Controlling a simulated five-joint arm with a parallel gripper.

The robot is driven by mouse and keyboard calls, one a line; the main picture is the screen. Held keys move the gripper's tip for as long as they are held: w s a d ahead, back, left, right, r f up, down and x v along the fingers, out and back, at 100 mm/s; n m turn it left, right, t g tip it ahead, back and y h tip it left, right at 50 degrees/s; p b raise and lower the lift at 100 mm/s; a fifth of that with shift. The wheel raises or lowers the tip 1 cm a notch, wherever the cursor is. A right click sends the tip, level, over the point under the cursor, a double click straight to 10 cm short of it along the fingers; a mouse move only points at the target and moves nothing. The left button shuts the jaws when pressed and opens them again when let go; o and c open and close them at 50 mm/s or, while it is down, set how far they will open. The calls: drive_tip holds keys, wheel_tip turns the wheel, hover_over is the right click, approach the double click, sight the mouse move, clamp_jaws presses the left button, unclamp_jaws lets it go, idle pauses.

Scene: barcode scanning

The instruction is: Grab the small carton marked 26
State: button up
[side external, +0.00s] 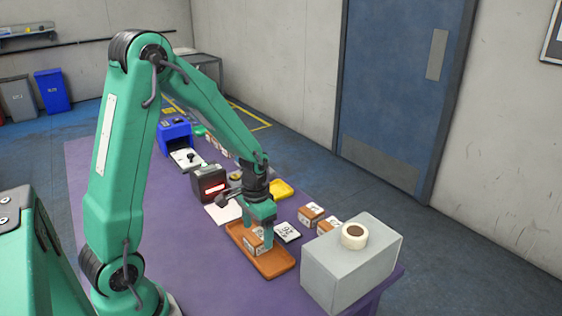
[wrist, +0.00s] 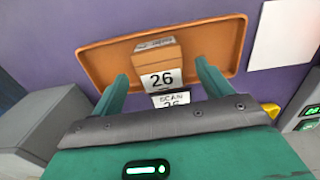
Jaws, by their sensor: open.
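The small carton marked 26 (wrist: 158,62) is brown with a white label. It sits on the orange tray (wrist: 105,66), and in the side view the carton (side external: 251,239) shows partly behind a finger. My gripper (wrist: 161,72) is open, with one finger on each side of the carton. In the side view my gripper (side external: 258,228) points down over the tray (side external: 274,268). I cannot tell whether the fingers touch the carton. A white card reading SCAN and 26 (wrist: 172,98) shows beyond the carton, partly hidden by my gripper.
A grey box (side external: 345,268) with a tape roll (side external: 355,236) stands right of the tray. Other small cartons (side external: 311,214) are behind it. A dark scanner with a red window (side external: 211,186) stands left of my gripper. Purple table (side external: 190,265) is clear in front.

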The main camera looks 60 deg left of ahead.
sight(259, 237)
drive_tip(key=shift+f, duration=0.9)
drive_tip(key=c, duration=1.1)
drive_tip(key=shift+c, duration=0.2)
drive_tip(key=shift+r, duration=0.15)
drive_tip(key=shift+r, duration=0.8)
drive_tip(key=r, duration=0.1)
drive_tip(key=d+r, duration=0.1)
drive_tip(key=shift+r, duration=0.4)
drive_tip(key=s+d+r, duration=0.3)
drive_tip(key=d+r, duration=0.3)
drive_tip(key=d, duration=0.4)
drive_tip(key=shift+s+r, duration=0.15)
drive_tip(key=shift+r, duration=0.05)
